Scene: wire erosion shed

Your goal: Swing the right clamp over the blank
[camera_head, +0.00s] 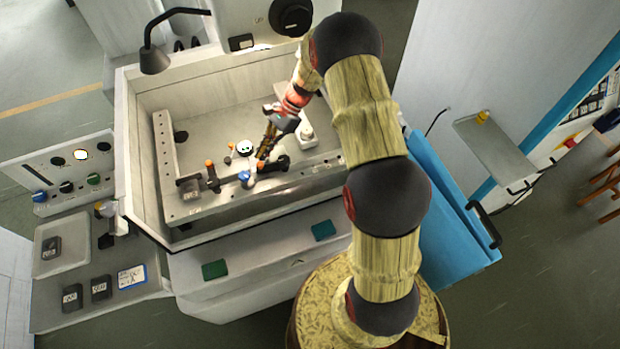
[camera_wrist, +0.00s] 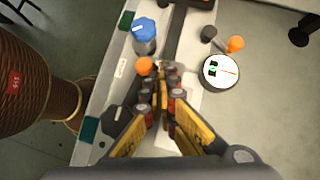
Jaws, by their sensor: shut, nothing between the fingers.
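My gripper (camera_head: 267,150) points down into the machine's work area, its fingers shut with nothing between them. In the wrist view the closed fingertips (camera_wrist: 161,76) are beside an orange knob (camera_wrist: 144,66). In the head view this orange knob (camera_head: 261,164) shows by a black clamp part (camera_head: 282,162), just below the fingertips. I cannot tell whether they touch. Another black clamp (camera_head: 212,178) with an orange top stands to the left. The fingers hide part of the right clamp, and I cannot make out the blank or whether the clamp lies over it.
A blue knob (camera_head: 245,177) stands between the two clamps on the front rail. A round white-faced dial (camera_head: 245,147) and a small orange-topped part (camera_head: 230,149) are behind. A white block (camera_head: 307,137) is right of my gripper. Tub walls (camera_head: 137,150) enclose the area.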

